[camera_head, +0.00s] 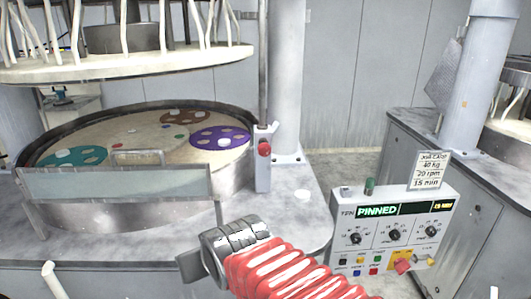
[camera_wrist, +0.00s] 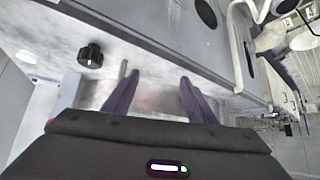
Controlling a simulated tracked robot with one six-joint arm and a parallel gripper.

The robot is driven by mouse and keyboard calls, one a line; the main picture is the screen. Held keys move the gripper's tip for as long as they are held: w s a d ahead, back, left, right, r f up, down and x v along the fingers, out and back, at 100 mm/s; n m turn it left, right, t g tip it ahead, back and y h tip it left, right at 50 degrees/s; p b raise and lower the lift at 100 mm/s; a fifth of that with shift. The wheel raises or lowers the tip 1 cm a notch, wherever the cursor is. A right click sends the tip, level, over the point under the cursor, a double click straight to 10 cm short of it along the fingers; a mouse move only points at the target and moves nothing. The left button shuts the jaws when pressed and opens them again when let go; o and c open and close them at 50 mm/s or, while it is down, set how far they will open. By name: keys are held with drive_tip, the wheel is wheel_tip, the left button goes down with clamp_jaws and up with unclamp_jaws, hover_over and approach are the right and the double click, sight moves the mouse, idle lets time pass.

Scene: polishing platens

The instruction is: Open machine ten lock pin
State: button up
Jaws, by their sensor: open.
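A grey post (camera_head: 263,175) with a red round knob (camera_head: 264,147) stands at the right rim of the round polishing platen (camera_head: 110,133); it may be the lock pin, but I cannot tell for sure. The control box (camera_head: 395,235) at the right has a lit display reading "PINNED" (camera_head: 378,211). My gripper (camera_wrist: 160,78) is open, its two dark fingers apart with nothing visibly held. In the head view my red-sleeved arm reaches in from the bottom, in front of the machine; the fingers are hidden there.
A clear guard (camera_head: 115,183) fronts the platen. A column (camera_head: 287,80) rises behind the post. A sign (camera_head: 430,170) stands on the control box.

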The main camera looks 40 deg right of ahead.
drive_tip(key=w+d+r+m+t+h, duration=0.35)
drive_tip(key=w+d, duration=0.55)
drive_tip(key=d, duration=0.4)
drive_tip(key=d+r+m+t+h, duration=0.1)
drive_tip(key=d+r+h, duration=0.1)
drive_tip(key=d, duration=0.3)
drive_tip(key=d+r+m+t+h, duration=0.1)
drive_tip(key=d+h, duration=0.3)
drive_tip(key=d, duration=0.2)
drive_tip(key=shift+s+r, duration=0.3)
drive_tip(key=shift+r, duration=0.05)
drive_tip(key=shift+d+t, duration=0.1)
drive_tip(key=shift+t, duration=0.15)
